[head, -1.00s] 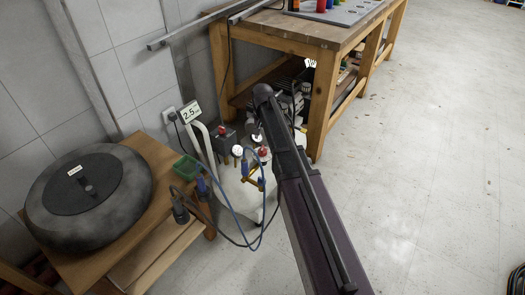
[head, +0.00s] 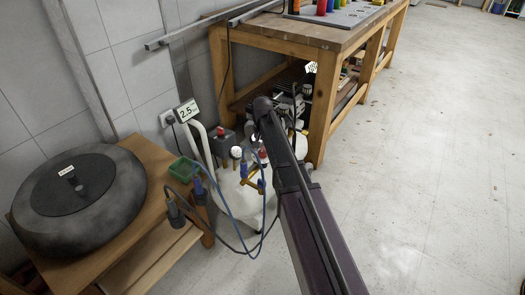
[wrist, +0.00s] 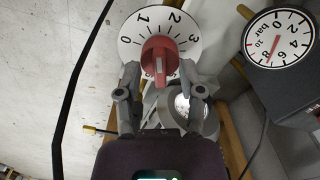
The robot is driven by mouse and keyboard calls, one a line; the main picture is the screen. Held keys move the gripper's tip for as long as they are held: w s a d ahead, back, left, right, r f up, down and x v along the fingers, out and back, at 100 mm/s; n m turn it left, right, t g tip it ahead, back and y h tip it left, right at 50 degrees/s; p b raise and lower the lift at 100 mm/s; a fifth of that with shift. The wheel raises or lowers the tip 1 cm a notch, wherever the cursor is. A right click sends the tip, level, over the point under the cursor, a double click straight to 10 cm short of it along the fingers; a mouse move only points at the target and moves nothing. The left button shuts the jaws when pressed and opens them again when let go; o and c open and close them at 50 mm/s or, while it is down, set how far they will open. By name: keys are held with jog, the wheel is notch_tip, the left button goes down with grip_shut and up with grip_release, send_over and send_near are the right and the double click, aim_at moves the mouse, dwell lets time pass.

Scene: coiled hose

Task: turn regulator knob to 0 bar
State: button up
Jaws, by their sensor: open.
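In the wrist view the red regulator knob (wrist: 159,52) sits on a white dial (wrist: 131,48) marked 0 to 3. Its raised grip bar stands nearly upright in the picture, with a pale line along it; I cannot tell which end points to the scale. My gripper (wrist: 160,73) is open, with one finger on each side of the knob's lower part. I cannot tell whether either finger touches it. In the head view my arm reaches down over the compressor tank (head: 236,200); its links hide the gripper, and I cannot make out the knob for certain.
A bar gauge (wrist: 278,38) stands right of the dial. A blue hose (head: 228,208) hangs before the tank. A workbench (head: 318,100) stands behind; a low table (head: 150,210) with a dark round object is left. Floor at right is clear.

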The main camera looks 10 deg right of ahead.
dwell(0.3)
grip_shut()
jog(key=shift+n, duration=0.6)
jog(key=n, duration=1.2)
dwell(0.3)
